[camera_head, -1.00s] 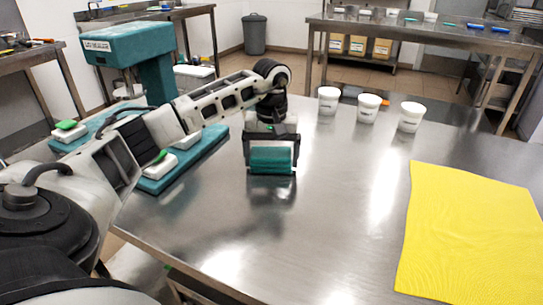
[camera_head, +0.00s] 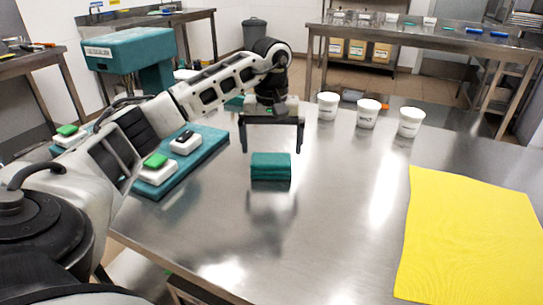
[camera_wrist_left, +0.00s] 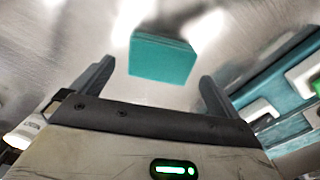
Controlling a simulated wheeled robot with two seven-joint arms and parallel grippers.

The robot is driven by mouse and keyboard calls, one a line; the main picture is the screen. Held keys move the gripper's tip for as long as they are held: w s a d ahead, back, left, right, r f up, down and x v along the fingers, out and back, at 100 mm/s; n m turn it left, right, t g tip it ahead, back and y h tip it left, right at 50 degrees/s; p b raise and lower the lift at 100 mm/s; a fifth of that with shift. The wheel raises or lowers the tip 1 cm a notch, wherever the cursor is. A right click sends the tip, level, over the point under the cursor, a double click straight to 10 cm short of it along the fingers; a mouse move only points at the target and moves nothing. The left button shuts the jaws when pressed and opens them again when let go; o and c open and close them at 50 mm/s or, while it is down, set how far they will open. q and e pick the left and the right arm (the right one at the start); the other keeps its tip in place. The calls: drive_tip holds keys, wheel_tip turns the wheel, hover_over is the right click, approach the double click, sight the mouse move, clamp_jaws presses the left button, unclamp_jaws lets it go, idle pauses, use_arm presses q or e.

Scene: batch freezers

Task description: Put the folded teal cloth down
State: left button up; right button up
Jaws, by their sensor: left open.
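The folded teal cloth (camera_head: 271,167) lies on the steel table (camera_head: 330,220), left of its middle. It also shows in the left wrist view (camera_wrist_left: 162,57), beyond and between the two fingers. My left gripper (camera_head: 272,150) is open and empty above and behind the cloth, with its fingers spread wider than the cloth. In the left wrist view the open fingers (camera_wrist_left: 155,82) are apart from the cloth. My right gripper is not in view.
Three white tubs (camera_head: 368,113) stand at the back of the table. A yellow cloth (camera_head: 468,235) lies flat at the right. A teal mat (camera_head: 190,165) with white and green items is at the left, under my arm. The table in front of the folded cloth is clear.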

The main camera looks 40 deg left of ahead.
sight(272, 160)
use_arm(q)
wheel_tip(272, 160, up, 7)
drive_tip(key=shift+p, duration=0.4)
drive_tip(key=shift+f, duration=0.15)
